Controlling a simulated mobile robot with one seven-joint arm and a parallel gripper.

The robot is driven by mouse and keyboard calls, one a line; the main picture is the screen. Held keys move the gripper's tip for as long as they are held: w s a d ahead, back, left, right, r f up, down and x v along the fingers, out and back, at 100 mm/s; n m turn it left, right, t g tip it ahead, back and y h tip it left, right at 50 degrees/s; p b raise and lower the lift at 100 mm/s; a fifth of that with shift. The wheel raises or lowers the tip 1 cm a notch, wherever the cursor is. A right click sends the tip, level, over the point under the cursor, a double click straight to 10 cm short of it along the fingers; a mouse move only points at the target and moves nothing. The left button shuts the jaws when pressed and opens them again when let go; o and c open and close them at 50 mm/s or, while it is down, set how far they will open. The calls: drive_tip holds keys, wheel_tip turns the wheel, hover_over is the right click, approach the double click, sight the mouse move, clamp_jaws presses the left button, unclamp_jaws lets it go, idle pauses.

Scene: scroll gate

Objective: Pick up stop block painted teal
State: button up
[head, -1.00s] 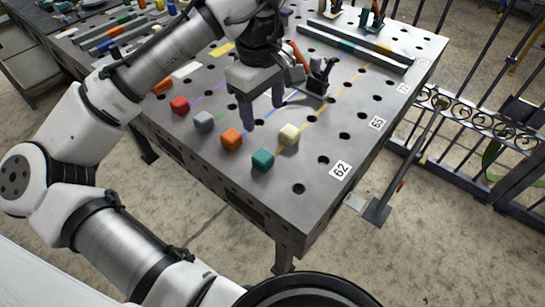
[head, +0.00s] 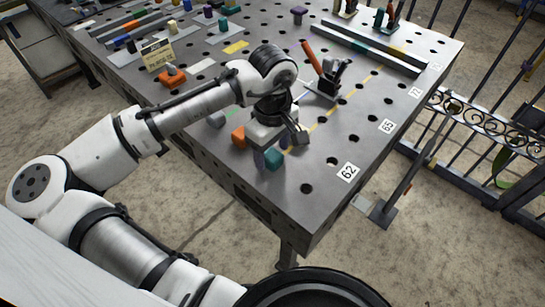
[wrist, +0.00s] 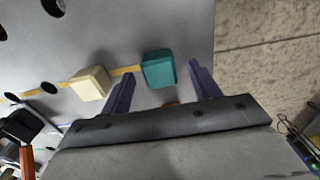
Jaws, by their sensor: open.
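The teal stop block (head: 274,158) stands on the grey perforated table near its front edge. In the wrist view the teal block (wrist: 158,70) lies ahead of and between the two purple fingertips. My gripper (head: 269,148) is open and low over the table at the block. In the wrist view the open gripper (wrist: 162,82) holds nothing. One finger stands beside the teal block in the head view; I cannot tell whether it touches. A cream block (wrist: 91,83) lies left of the left finger in the wrist view, outside the jaws.
The table (head: 315,205) is bare toward the front right corner.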

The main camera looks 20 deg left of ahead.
drive_tip(key=shift+f, duration=0.85)
drive_tip(key=shift+c, duration=0.4)
drive_tip(key=c, duration=1.2)
drive_tip(key=shift+o, duration=0.2)
